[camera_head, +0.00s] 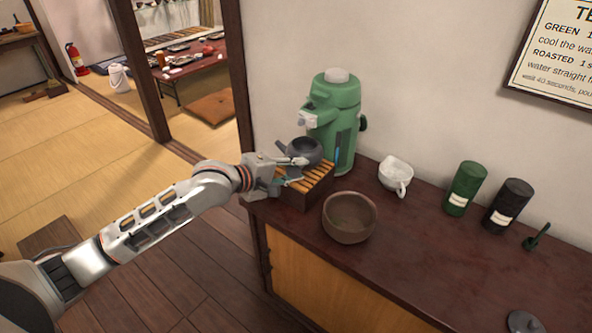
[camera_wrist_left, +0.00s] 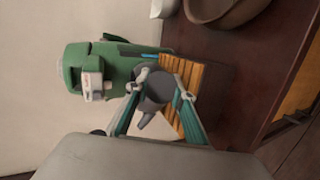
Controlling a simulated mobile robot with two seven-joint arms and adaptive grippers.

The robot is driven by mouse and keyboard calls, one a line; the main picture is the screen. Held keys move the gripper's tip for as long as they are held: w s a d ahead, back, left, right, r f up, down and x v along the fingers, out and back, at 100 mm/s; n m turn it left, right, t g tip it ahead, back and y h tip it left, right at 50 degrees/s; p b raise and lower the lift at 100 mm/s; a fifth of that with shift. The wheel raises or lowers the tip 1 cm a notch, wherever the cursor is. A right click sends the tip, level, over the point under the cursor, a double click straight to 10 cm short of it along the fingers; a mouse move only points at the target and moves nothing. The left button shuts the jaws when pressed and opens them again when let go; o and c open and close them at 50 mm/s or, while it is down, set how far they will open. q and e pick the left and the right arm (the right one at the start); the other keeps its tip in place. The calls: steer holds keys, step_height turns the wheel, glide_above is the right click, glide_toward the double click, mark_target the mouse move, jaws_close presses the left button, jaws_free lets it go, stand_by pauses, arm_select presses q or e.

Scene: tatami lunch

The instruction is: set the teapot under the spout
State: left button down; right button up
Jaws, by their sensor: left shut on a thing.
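A dark grey teapot (camera_head: 306,150) is at the drip tray (camera_head: 314,182), close in front of the green dispenser (camera_head: 337,108). My left gripper (camera_head: 297,168) is shut on the teapot from the left. In the left wrist view the teapot (camera_wrist_left: 155,88) shows between the two fingers, over the slatted wooden tray (camera_wrist_left: 187,72). The dispenser (camera_wrist_left: 75,68) stands beside it there, with its pale spout block near the teapot. I cannot tell whether the teapot touches the slats. My right gripper is not in view.
A brown bowl (camera_head: 349,217) stands right of the tray, near the counter's front edge. The counter's middle is clear.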

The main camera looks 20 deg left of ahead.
arm_select(q)
steer(key=c, duration=1.7)
jaws_free()
steer(key=shift+f, duration=0.1)
steer(key=p+v, duration=0.2)
steer(key=v, duration=0.9)
steer(key=s+d+f+m+y, duration=0.1)
steer(key=s+f+m, duration=0.4)
steer(key=s+f, duration=0.3)
steer(key=s+d+f+m+y, duration=0.1)
steer(key=s+d+f+m, duration=0.1)
steer(key=s+f+m, duration=0.3)
steer(key=s+d+f+m+g+y, duration=0.1)
steer(key=s+f+m+y, duration=0.1)
steer(key=s+f+m, duration=0.4)
steer(key=shift+s+d+f, duration=0.1)
steer(key=shift+s+f, duration=0.8)
steer(key=shift+f, duration=0.7)
steer(key=shift+s+d+f, duration=0.1)
steer(key=shift+s+f, duration=0.8)
steer(key=shift+f, duration=0.65)
steer(key=shift+s+d+f, duration=0.1)
steer(key=shift+s+f, duration=0.8)
steer(key=shift+f, duration=0.7)
